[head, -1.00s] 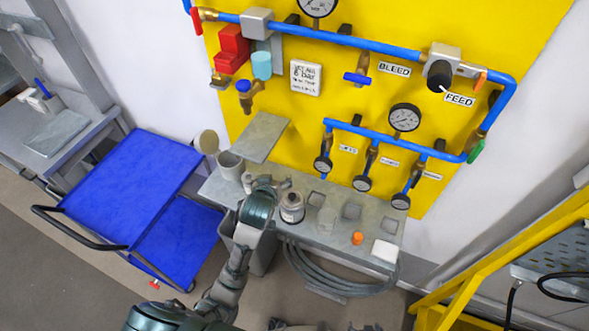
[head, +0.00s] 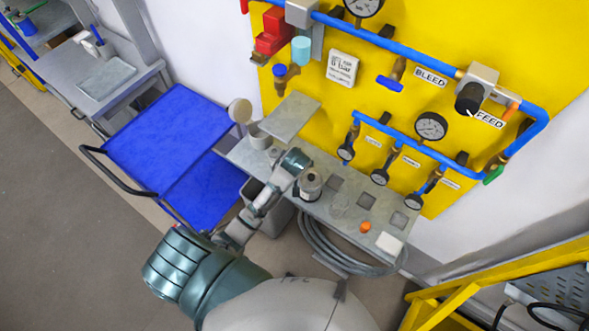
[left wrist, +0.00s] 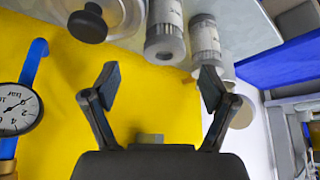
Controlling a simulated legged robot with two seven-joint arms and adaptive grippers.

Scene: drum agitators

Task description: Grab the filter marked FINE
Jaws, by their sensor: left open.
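Two pale cylindrical filters stand side by side on the bench in the left wrist view, a nearer one (left wrist: 165,32) and one to its right (left wrist: 205,42). Each has printing on its side, too small to read, so I cannot tell which is marked FINE. My left gripper (left wrist: 160,84) is open and empty, with the filters beyond its fingertips and apart from them. In the head view my left arm reaches to the bench, and its wrist hides the fingers and most of the filters. My right gripper is not in view.
A jar with a black knob (left wrist: 88,26) stands beside the filters. The grey bench (head: 322,207) also holds an orange cap (head: 365,227) and a white block (head: 389,243). A raised grey plate (head: 290,117) overhangs the bench near my wrist. A blue cart (head: 155,140) stands left.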

